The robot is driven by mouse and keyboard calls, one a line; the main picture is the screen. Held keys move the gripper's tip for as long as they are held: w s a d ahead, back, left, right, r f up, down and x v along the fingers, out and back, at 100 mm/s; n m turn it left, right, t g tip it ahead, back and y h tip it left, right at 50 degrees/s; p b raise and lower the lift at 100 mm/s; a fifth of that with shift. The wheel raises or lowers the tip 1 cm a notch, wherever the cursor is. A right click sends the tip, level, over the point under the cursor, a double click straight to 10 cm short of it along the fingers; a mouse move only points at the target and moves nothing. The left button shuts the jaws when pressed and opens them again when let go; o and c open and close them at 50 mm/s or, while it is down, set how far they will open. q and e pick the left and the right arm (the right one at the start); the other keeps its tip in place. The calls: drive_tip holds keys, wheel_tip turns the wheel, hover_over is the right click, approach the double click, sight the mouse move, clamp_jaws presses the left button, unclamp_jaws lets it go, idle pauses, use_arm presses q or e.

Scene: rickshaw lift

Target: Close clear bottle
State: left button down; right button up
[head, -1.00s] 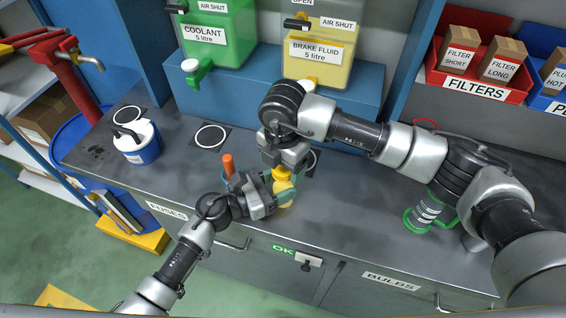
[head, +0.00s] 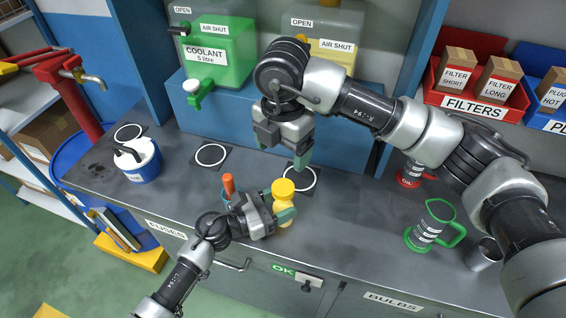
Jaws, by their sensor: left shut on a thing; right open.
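The bottle (head: 283,211) stands at the front middle of the bench, its visible body yellow. A yellow cap (head: 283,187) sits on its top; I cannot tell how tightly. My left gripper (head: 272,213) is shut on the bottle's body from the left and hides part of it. My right gripper (head: 283,146) is open and empty, above and behind the cap, apart from it.
Coolant (head: 222,60) and brake fluid (head: 335,45) tanks stand on a blue shelf behind. A blue-and-white can (head: 140,162) is at left. An orange-topped object (head: 228,184) is beside my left gripper. Green (head: 432,226) and red (head: 411,174) jugs and a metal cup (head: 484,254) are at right.

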drive_tip(key=shift+r, duration=0.55)
use_arm(q)
drive_tip(key=shift+c, duration=1.3)
unclamp_jaws()
drive_tip(key=shift+a, duration=0.15)
use_arm(e)
drive_tip(key=shift+f, duration=0.1)
use_arm(q)
drive_tip(key=b+v, duration=0.2)
drive_tip(key=v, duration=0.3)
drive_tip(key=b+v, duration=0.1)
drive_tip(key=v, duration=0.3)
drive_tip(key=shift+s+a+f+b, duration=0.2)
drive_tip(key=shift+a+b, duration=0.1)
drive_tip(key=shift+b, duration=0.05)
use_arm(e)
wheel_tip(320, 180, down, 4)
drive_tip(key=shift+r, duration=0.2)
use_arm(q)
drive_tip(key=shift+s+a+r, duration=0.2)
drive_tip(key=shift+a, duration=0.2)
use_arm(e)
drive_tip(key=shift+f, duration=0.1)
